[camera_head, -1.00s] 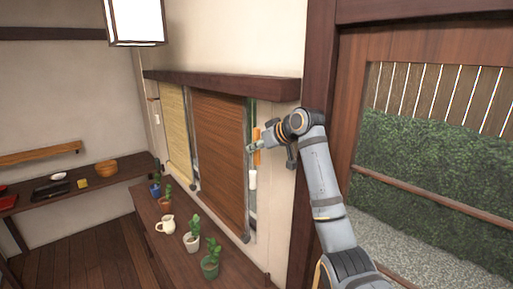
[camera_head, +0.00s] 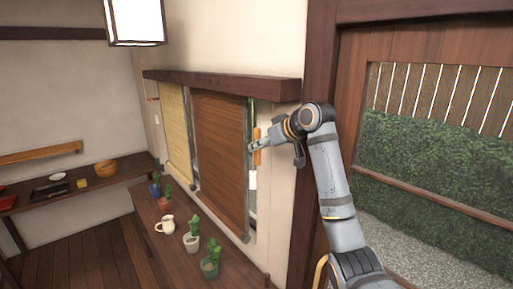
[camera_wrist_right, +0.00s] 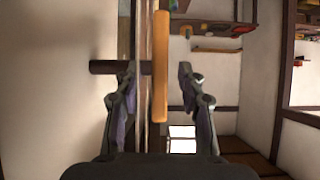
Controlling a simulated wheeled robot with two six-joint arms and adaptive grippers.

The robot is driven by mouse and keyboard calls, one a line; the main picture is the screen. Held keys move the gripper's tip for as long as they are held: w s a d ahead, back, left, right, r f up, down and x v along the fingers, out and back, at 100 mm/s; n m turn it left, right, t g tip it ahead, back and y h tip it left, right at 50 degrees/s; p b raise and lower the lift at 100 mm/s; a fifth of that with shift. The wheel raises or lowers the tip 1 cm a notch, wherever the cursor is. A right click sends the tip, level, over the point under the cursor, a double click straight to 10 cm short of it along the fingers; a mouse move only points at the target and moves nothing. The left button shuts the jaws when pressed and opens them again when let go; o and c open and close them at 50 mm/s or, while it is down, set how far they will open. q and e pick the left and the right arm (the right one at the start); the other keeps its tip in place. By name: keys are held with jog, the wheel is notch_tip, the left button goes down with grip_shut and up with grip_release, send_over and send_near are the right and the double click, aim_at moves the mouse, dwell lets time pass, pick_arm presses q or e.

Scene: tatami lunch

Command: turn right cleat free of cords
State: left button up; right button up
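The right cleat (camera_head: 257,156) is an upright orange-wood bar on the wall at the right edge of the brown blind (camera_head: 218,150). My right gripper (camera_head: 252,147) is at the cleat's height, its fingers pointing left in the head view. In the right wrist view the gripper (camera_wrist_right: 158,72) is open, with the orange cleat (camera_wrist_right: 160,60) standing between its fingers and a gap on both sides. A white piece (camera_head: 253,180) hangs just below the cleat. Thin cords cannot be made out; the gripper partly hides the cleat. My left gripper is not in view.
A dark wooden ledge (camera_head: 220,84) runs above the blinds. Below, a counter (camera_head: 170,235) bears several potted plants and a white jug (camera_head: 165,224). A dark post (camera_head: 312,160) stands right of the cleat. A straw-coloured blind (camera_head: 175,125) hangs farther left.

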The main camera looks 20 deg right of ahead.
jog(key=v, duration=0.9)
